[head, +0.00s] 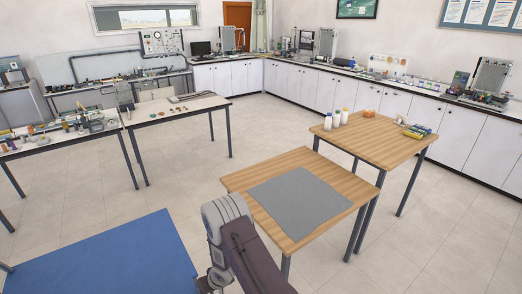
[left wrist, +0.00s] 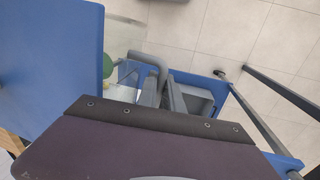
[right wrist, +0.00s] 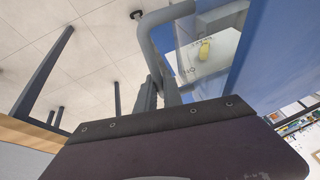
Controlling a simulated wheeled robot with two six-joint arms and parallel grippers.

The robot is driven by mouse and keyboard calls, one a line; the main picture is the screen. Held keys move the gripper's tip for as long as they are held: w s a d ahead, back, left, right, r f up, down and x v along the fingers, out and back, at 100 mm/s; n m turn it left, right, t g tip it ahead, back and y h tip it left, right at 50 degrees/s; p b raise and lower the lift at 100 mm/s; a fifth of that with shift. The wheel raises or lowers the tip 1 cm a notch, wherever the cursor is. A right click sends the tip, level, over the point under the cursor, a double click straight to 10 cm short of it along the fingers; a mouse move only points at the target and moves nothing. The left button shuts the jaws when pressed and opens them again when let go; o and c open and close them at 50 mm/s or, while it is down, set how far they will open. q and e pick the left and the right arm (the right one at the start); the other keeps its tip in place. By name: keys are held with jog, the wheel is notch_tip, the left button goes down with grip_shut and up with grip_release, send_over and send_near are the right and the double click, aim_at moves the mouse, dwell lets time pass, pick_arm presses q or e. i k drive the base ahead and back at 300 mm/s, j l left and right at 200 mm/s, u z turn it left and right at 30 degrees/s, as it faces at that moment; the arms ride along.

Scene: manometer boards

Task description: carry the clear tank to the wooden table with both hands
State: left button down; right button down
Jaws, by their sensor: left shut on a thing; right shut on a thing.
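The clear tank (left wrist: 122,42) shows only in part in the left wrist view, with a round green thing inside or behind it. It also shows in the right wrist view (right wrist: 215,65), with a small yellow thing behind its wall. My left gripper (left wrist: 165,92) is shut on a grey handle of the tank. My right gripper (right wrist: 163,90) is shut on the grey handle (right wrist: 160,25) at its other side. Neither gripper nor the tank shows in the head view. A wooden table (head: 242,180) with a grey mat (head: 300,203) stands ahead, its mat bare.
A second wooden table (head: 375,142) behind it bears white bottles (head: 337,118) and a coloured tray (head: 417,131). A blue surface (head: 105,262) lies at the lower left. Cluttered white tables (head: 170,107) stand farther left. Tiled floor (head: 185,200) between them is clear.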

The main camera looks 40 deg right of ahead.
aim_at(387, 146)
jog(key=u, duration=0.65)
jog(key=l+u, duration=0.1)
jog(key=u, duration=0.6)
jog(key=k+u, duration=0.1)
jog(key=u, duration=1.2)
jog(key=k+u, duration=0.1)
jog(key=u, duration=1.25)
jog(key=k+j+u, duration=0.1)
jog(key=u, duration=1.2)
jog(key=j+u, duration=0.5)
jog(key=j, duration=4)
jog(key=k+j, duration=0.1)
jog(key=j, duration=0.75)
jog(key=k+j+z, duration=0.1)
jog(key=j, duration=0.8)
jog(key=j+z, duration=0.25)
jog(key=j, duration=1.05)
jog(key=j+z, duration=0.1)
jog(key=z, duration=0.2)
jog(key=j+z, duration=0.1)
jog(key=z, duration=0.15)
